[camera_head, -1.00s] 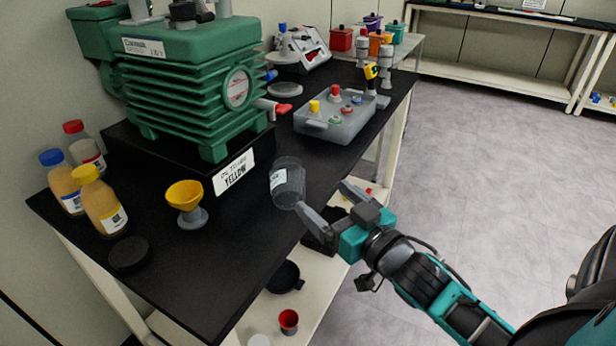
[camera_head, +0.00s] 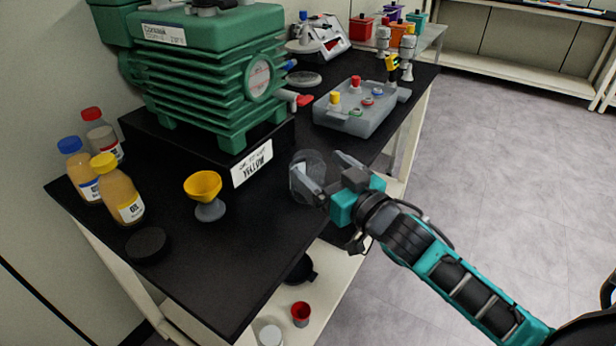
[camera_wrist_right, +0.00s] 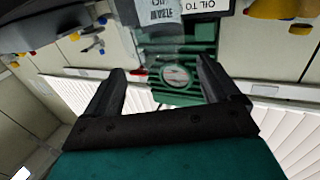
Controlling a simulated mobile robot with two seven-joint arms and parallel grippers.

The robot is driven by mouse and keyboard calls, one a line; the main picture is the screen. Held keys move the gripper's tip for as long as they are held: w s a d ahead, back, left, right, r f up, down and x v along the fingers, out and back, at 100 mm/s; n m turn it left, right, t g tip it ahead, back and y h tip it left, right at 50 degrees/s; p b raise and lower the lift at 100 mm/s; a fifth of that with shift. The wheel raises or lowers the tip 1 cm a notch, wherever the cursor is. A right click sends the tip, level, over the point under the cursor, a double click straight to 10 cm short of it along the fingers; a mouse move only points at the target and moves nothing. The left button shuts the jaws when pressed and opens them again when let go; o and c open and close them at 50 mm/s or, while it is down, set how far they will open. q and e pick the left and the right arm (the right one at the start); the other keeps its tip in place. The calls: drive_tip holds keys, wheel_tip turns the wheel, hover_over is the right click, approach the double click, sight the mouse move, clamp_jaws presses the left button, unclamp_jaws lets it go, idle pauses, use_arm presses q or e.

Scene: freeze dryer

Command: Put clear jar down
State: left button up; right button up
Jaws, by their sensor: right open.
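My left gripper is not in view.
A green pump (camera_head: 215,80) stands behind the jar. A yellow funnel cup (camera_head: 205,190), capped bottles (camera_head: 120,190) and a black lid (camera_head: 146,244) are to the left. A grey tray (camera_head: 350,117) stands behind right. Bench space in front of the funnel is clear.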

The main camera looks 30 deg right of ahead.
sight(317, 167)
drive_tip(key=w, duration=0.4)
drive_tip(key=shift+a+f+b, duration=0.15)
drive_tip(key=shift+f+b, duration=0.1)
drive_tip(key=shift+b, duration=0.1)
drive_tip(key=shift+w, duration=0.55)
